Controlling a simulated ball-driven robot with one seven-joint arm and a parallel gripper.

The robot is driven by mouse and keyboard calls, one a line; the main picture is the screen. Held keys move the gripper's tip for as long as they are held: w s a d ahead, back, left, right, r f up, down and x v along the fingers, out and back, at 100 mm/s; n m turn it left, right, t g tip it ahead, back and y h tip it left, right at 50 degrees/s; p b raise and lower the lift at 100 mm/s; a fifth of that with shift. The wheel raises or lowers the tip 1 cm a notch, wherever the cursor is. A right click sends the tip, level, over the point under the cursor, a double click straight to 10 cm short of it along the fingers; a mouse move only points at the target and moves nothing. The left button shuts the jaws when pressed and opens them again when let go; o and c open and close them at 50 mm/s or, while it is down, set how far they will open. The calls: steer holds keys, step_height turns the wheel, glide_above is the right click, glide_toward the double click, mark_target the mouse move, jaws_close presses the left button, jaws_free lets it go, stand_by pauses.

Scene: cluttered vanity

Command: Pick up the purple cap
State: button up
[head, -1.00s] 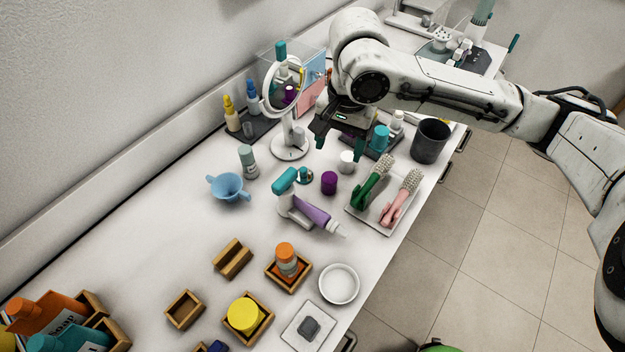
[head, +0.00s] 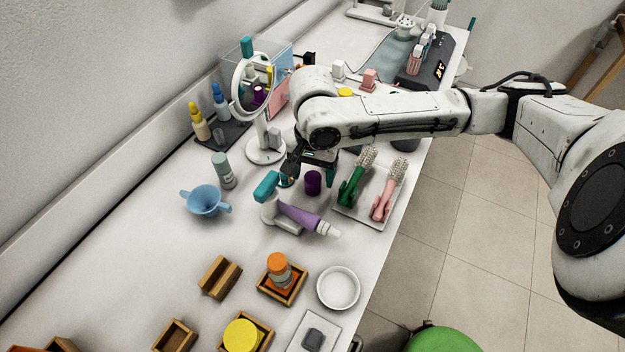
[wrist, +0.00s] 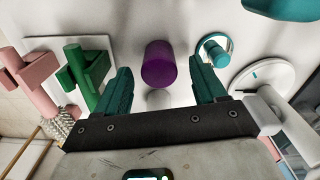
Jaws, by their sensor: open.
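The purple cap (head: 313,183) stands upright on the white counter, just in front of my gripper and left of the brush tray in the head view. In the wrist view the purple cap (wrist: 159,64) is a short cylinder, seen beyond and between the fingertips. My gripper (wrist: 161,84) is open and empty, with one teal finger to each side of the cap's line. In the head view my gripper (head: 312,172) is low over the counter, close behind the cap. I cannot tell whether a finger touches it.
A white tray (head: 358,211) with a green and a pink brush lies right of the cap. A purple tube with a teal-topped holder (head: 299,216) lies in front. A round mirror (head: 251,87) stands behind left. A blue funnel cup (head: 206,201) is further left.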

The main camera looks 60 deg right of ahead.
steer(key=shift+f, duration=1.2)
steer(key=shift+c, duration=0.4)
steer(key=c, duration=1)
